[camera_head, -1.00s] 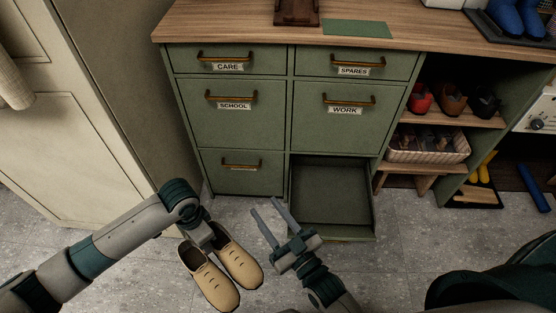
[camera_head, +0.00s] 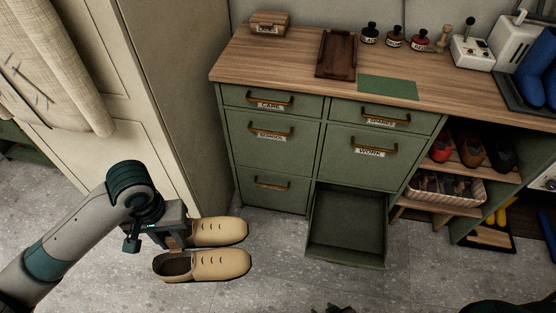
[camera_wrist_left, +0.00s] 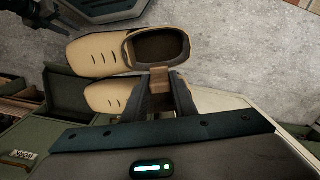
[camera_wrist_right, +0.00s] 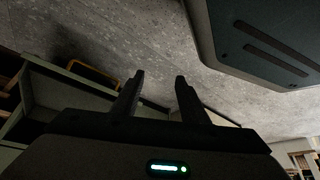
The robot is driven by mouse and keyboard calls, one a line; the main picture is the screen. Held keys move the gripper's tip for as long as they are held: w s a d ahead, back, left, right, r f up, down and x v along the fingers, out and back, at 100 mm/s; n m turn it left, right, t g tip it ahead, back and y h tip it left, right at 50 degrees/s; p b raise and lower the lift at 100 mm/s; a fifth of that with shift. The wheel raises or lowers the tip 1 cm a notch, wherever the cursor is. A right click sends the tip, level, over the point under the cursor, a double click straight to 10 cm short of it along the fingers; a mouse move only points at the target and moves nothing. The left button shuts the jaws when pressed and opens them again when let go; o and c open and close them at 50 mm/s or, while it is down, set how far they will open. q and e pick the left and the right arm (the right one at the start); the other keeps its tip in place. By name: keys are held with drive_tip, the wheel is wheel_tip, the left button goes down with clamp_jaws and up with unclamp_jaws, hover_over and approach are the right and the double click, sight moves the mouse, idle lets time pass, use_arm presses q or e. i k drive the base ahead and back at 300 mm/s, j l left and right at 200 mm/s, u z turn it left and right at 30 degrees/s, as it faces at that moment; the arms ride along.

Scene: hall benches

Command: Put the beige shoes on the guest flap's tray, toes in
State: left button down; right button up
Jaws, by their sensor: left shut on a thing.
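The pair of beige shoes (camera_head: 210,264) is at the lower left of the head view, side by side with toes pointing right. My left gripper (camera_head: 180,238) is shut on the beige shoes at their heel end; the left wrist view also shows the shoes (camera_wrist_left: 92,52) with the jaws at their inner sides. The open flap's tray (camera_head: 347,225) juts out at the cabinet's bottom right, empty, right of the shoes. Its label is not visible. My right gripper (camera_wrist_right: 160,80) is open and empty in its wrist view; only a dark tip shows at the head view's bottom edge.
The green cabinet (camera_head: 270,155) has closed fronts above and left of the flap. Shelves at right hold shoes and a basket (camera_head: 445,188). A brown tray (camera_head: 337,54), a green mat (camera_head: 388,87) and several bottles stand on the top. A tall cream cabinet (camera_head: 110,150) stands left.

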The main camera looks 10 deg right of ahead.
sight(349, 218)
drive_tip(key=k, duration=0.65)
drive_tip(key=u, duration=1.2)
drive_tip(key=k+l, duration=0.1)
drive_tip(key=l, duration=1.45)
drive_tip(key=k+l, duration=0.15)
drive_tip(key=l, duration=0.65)
drive_tip(key=k+l, duration=0.1)
drive_tip(key=l, duration=1.45)
drive_tip(key=k, duration=0.05)
